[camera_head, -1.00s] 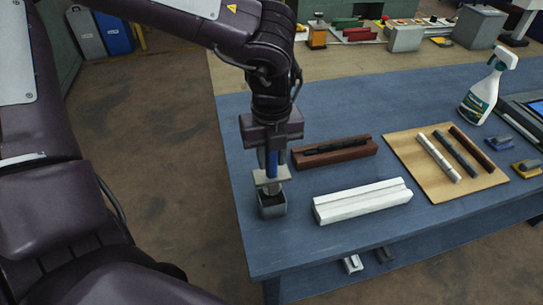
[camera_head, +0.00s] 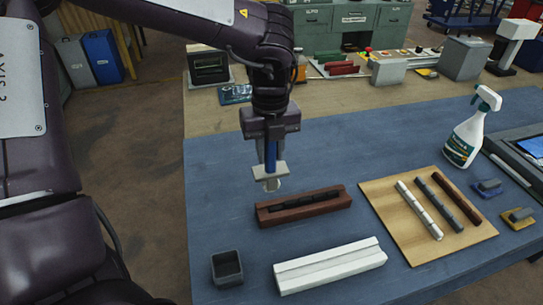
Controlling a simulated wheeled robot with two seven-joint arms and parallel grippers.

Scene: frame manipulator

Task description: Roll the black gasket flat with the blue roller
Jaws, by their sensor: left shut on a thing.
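My left gripper (camera_head: 269,168) points down and is shut on the blue roller (camera_head: 271,153). The roller's blue handle shows between the fingers, and its pale lower end hangs below them. The roller is upright in the air, just behind and above the left part of the brown frame (camera_head: 333,204). It appears clear of the frame. The black gasket (camera_head: 305,200) lies along the groove of the brown frame, looking uneven along its length. My right gripper is out of view.
An empty grey cup (camera_head: 227,280) stands at the table's front left. A white grooved frame (camera_head: 330,267) lies in front of the brown one. A wooden board (camera_head: 395,220) with several strips is to the right, a spray bottle (camera_head: 468,135) behind it.

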